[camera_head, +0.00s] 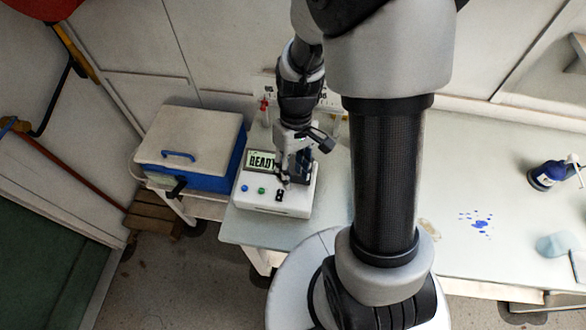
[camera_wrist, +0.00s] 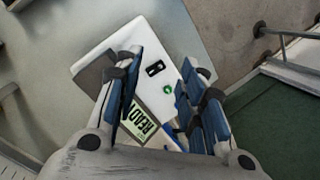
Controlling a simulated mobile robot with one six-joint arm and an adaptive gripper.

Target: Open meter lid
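The meter (camera_head: 268,208) is a white box on the bench, with a lit READY display (camera_head: 262,161), a blue button, a green button (camera_head: 262,191) and a black switch (camera_head: 279,196) on its top. My gripper (camera_head: 284,178) points down over it, just right of the display. In the wrist view the meter's white top (camera_wrist: 118,45) lies below and between my two spread fingers (camera_wrist: 166,90); the gap between them is empty. A dark part (camera_head: 305,165) shows on the meter's right side behind my gripper. I cannot tell whether it is the lid, nor the lid's state.
A blue box with a cream lid (camera_head: 190,140) stands left of the meter. A small red-topped item (camera_head: 264,106) stands behind it. The bench between is mostly clear.

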